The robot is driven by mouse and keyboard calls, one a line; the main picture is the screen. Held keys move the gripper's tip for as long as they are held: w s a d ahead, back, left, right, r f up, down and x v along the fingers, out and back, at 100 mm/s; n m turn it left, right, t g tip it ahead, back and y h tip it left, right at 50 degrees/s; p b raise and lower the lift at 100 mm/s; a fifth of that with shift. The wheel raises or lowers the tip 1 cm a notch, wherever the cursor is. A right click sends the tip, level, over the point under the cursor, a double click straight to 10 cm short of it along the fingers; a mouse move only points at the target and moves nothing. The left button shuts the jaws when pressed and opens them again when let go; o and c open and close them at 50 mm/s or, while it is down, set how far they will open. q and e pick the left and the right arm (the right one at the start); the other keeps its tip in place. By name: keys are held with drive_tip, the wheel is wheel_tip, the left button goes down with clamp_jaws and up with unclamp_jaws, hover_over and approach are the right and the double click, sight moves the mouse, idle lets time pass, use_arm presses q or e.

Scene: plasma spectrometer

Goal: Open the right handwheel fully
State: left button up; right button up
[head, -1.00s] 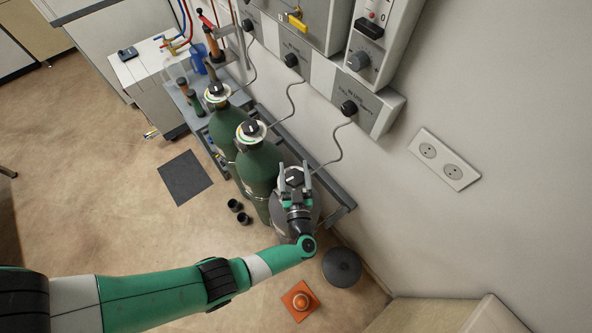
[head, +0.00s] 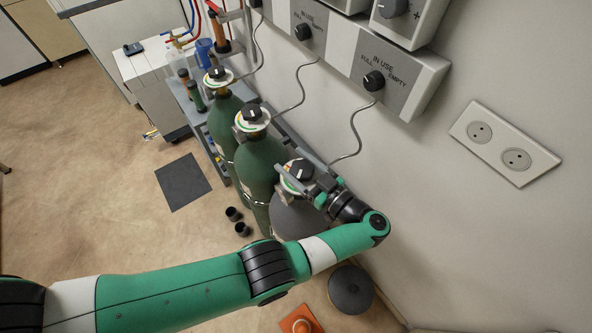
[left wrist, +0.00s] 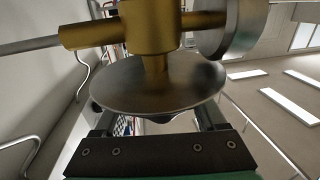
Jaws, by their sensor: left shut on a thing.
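The right handwheel (head: 299,168) is the black knob on top of the nearest cylinder (head: 296,219), which is grey and stands at the right end of the row. My left gripper (head: 306,182) reaches it from the lower right, with its fingers around it and shut on it. The fingers hide part of the cylinder top. In the left wrist view, a brass valve body (left wrist: 150,28) with a round grey disc (left wrist: 158,85) fills the middle, above the dark gripper base. The fingertips are mostly hidden there behind the disc. My right gripper is not in view.
Two green cylinders (head: 257,165) with black knobs stand to the left. A wall panel (head: 385,72) with dials is above, and a thin grey hose (head: 356,130) runs down from it. A dark round disc (head: 350,289) and an orange cone (head: 301,320) are on the floor.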

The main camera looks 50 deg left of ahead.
use_arm(q)
drive_tip(key=shift+r+g, duration=0.1)
drive_tip(key=shift+g, duration=0.2)
drive_tip(key=o, duration=1.3)
